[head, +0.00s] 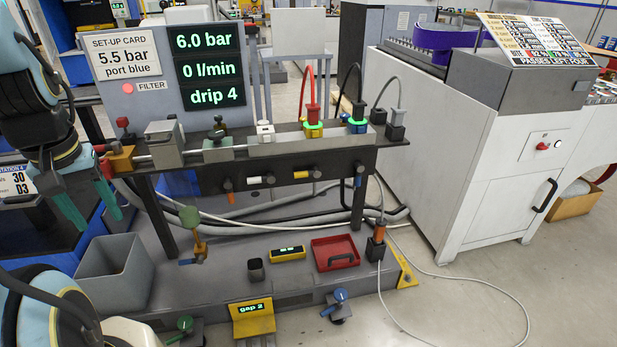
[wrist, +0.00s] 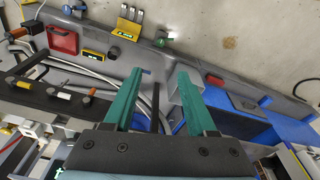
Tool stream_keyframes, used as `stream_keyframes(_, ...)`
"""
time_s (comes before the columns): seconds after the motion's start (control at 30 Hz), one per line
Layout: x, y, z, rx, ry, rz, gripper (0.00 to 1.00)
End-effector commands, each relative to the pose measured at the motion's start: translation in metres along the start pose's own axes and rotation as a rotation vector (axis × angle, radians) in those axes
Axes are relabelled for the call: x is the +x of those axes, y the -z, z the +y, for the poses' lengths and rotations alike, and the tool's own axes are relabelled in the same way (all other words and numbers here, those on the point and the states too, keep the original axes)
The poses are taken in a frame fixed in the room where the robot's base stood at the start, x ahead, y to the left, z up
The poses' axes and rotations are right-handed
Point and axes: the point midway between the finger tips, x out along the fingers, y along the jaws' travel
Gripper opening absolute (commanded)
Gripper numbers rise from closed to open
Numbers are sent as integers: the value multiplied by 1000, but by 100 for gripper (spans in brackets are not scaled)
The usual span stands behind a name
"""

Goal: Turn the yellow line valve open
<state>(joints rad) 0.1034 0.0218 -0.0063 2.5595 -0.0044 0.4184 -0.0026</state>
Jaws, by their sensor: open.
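The yellow line valve (head: 302,174) has a short yellow handle that lies about level on the front of the dark rack, below the yellow port block (head: 313,131) with the red plug. Its row also has an orange valve (head: 227,184), a white valve (head: 255,180) and a blue valve (head: 359,176). My gripper (head: 92,208) is at the left in the head view, open and empty, well left of the yellow valve. In the wrist view my gripper (wrist: 160,75) has its two teal fingers apart with nothing held; the valve row is off to the left.
The rack's dark beam (head: 345,147) carries hoses and plugs on top. A panel (head: 207,68) reads 6.0 bar, 0 l/min, drip 4. A white cabinet (head: 430,150) is at right.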

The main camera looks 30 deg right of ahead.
Motion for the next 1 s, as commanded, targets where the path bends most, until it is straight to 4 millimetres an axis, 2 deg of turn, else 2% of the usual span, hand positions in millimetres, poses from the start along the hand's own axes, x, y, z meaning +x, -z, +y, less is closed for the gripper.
stream_keyframes(0.07,8,8,2,34,1,21,57)
stream_keyframes(0.13,24,25,6,110,6,68,57)
stream_keyframes(0.27,69,82,28,368,26,235,57)
stream_keyframes(0.4,120,150,74,724,72,475,57)
stream_keyframes(0.5,152,187,117,971,115,655,57)
stream_keyframes(0.6,181,211,166,1206,168,847,57)
stream_keyframes(0.7,206,221,217,1419,228,1048,57)
stream_keyframes(0.77,217,220,246,1525,265,1167,57)
stream_keyframes(0.87,233,210,287,1666,325,1352,57)
stream_keyframes(1.0,250,185,334,1803,408,1607,57)
